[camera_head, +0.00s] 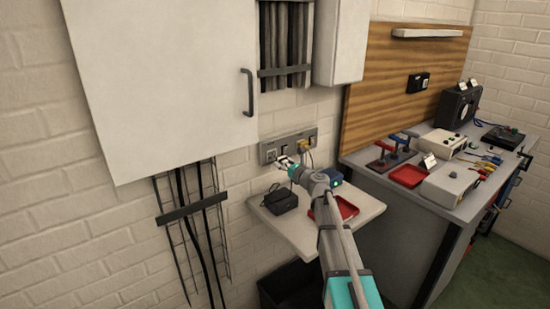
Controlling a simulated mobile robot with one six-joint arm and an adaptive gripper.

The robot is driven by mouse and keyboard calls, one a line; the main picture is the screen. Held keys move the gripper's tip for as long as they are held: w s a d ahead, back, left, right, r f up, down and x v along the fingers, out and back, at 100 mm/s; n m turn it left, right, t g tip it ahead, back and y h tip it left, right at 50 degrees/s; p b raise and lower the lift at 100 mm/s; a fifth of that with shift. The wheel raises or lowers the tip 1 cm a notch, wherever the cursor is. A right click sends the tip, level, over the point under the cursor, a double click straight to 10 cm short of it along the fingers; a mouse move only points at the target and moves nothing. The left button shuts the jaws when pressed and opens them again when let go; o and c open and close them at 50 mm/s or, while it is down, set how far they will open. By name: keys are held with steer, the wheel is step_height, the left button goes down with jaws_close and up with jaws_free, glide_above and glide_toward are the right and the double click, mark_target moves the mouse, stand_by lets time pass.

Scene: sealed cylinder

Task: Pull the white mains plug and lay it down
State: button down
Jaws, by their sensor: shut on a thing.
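A grey socket panel (266,153) is on the brick wall below the white cabinet. My gripper (284,161) is right in front of the panel's left half, shut on a small white thing that looks like the white mains plug. The plug is mostly hidden by the fingers, and I cannot tell whether its pins are in the socket. A yellow plug (303,146) sits in the panel to the right, with cords hanging below it.
A small white shelf (305,243) below the panel holds a black box (281,200) and a red tray (346,209), partly behind my arm. A dark bin (285,289) stands under the shelf. A crowded workbench (455,203) is at the right.

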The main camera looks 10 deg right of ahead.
steer(key=shift+s+d, duration=0.3)
steer(key=shift+s, duration=0.2)
stand_by(0.4)
step_height(320, 180, up, 7)
steer(key=p, duration=0.7)
steer(key=shift+d+f, duration=0.15)
stand_by(0.5)
steer(key=s+d+f+b, duration=0.3)
steer(key=s+d, duration=0.4)
steer(key=d, duration=0.3)
steer(key=s+d+f+b, duration=0.3)
steer(key=s+d, duration=0.4)
steer(key=d, duration=0.3)
steer(key=s+d+f+b, duration=0.3)
steer(key=s+d, duration=0.4)
steer(key=d, duration=0.3)
steer(key=shift+s+f+b, duration=0.2)
steer(key=shift+b, duration=0.15)
